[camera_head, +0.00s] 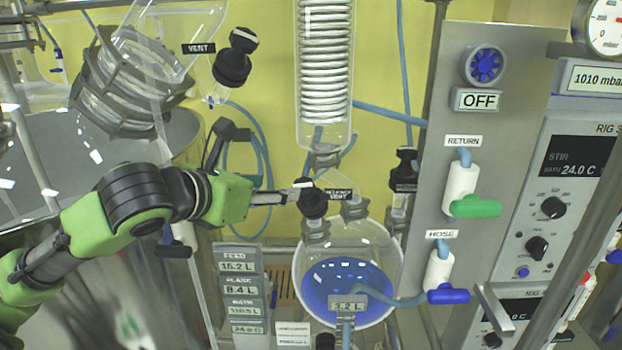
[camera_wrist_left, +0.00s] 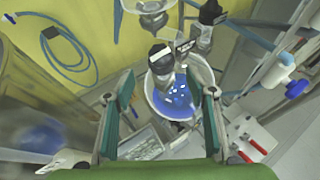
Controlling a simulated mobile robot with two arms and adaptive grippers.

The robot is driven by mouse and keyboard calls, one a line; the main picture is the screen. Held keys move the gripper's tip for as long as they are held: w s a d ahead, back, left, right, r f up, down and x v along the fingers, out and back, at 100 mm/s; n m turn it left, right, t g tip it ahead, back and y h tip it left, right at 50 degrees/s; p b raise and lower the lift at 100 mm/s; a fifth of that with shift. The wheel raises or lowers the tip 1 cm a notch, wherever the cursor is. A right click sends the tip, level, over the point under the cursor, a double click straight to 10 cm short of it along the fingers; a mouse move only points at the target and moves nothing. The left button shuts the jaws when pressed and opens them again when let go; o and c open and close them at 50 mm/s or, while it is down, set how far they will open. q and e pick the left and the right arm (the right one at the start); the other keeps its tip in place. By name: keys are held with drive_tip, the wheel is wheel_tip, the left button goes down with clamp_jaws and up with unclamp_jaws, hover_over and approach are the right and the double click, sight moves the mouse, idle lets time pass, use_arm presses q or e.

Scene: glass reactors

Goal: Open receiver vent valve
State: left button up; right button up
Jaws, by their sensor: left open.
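The receiver vent valve has a round black knob (camera_head: 312,203) beside the "RECEIVER VENT" label (camera_head: 338,193), above the round glass receiver (camera_head: 375,247) holding blue liquid. My left gripper (camera_head: 294,193) reaches in from the left, its fingertips close to the knob's left side. In the left wrist view, the fingers are spread open (camera_wrist_left: 166,92), and the knob (camera_wrist_left: 161,62), with a white band, shows beyond and between them. I cannot tell whether a finger touches it. My right gripper is not in view.
Another black valve knob (camera_head: 232,66) by a "VENT" label is at upper left. A coil condenser (camera_head: 325,75) hangs above the receiver. A grey panel (camera_head: 478,130) with green and blue hose valve handles stands to the right. Level readouts (camera_head: 241,285) stand below my arm.

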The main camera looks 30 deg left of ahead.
sight(302, 186)
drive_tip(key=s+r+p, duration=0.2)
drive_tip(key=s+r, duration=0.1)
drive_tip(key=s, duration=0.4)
use_arm(q)
drive_tip(key=p+x, duration=0.1)
drive_tip(key=x, duration=0.5)
drive_tip(key=shift+w+p, duration=0.1)
drive_tip(key=shift+p, duration=0.2)
drive_tip(key=shift+w, duration=0.2)
drive_tip(key=p+x, duration=0.3)
drive_tip(key=x, duration=0.1)
drive_tip(key=shift+a, duration=0.1)
drive_tip(key=shift+w+f, duration=0.2)
drive_tip(key=shift+w, duration=0.1)
drive_tip(key=shift+w+f, duration=0.25)
drive_tip(key=shift+w, duration=0.1)
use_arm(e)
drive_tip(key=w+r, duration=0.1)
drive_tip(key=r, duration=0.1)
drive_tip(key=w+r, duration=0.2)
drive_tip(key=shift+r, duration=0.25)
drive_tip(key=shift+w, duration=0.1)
